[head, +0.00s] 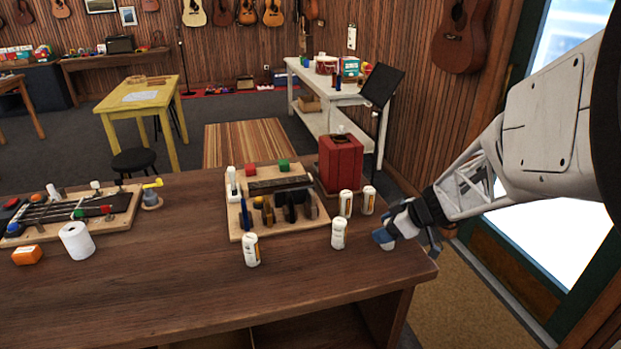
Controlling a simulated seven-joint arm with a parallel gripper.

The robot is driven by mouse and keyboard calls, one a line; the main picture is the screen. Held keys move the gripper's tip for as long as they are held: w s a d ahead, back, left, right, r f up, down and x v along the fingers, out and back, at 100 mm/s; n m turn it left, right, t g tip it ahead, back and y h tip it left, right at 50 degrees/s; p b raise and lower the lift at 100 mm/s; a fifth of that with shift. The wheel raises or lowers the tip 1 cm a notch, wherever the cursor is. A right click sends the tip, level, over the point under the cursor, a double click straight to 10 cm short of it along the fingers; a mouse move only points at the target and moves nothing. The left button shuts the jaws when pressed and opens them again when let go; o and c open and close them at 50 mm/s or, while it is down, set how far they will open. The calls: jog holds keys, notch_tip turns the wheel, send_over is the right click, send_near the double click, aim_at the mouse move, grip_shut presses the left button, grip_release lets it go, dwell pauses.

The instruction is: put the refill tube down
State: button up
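My gripper (414,228) is at the right end of the brown workbench (150,300), low over or near its edge. A white tube with a blue-grey end (384,238) sticks out to the left from between its dark fingers; it appears to be the refill tube, lying roughly sideways. The fingers hide part of it. I cannot tell whether it touches the bench top. Several upright white bottles with yellowish labels stand just left of the gripper, the nearest one (338,233) close to the tube's end.
A wooden tool tray (238,212) and a red box (340,163) stand behind the bottles. The bench front is clear.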

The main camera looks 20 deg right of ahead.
jog(key=shift+r, duration=0.1)
jog(key=shift+v, duration=0.75)
notch_tip(320, 180, up, 10)
jog(key=s+d, duration=0.1)
jog(key=shift+s+d+f, duration=0.25)
jog(key=shift+s+d, duration=0.1)
dwell(0.4)
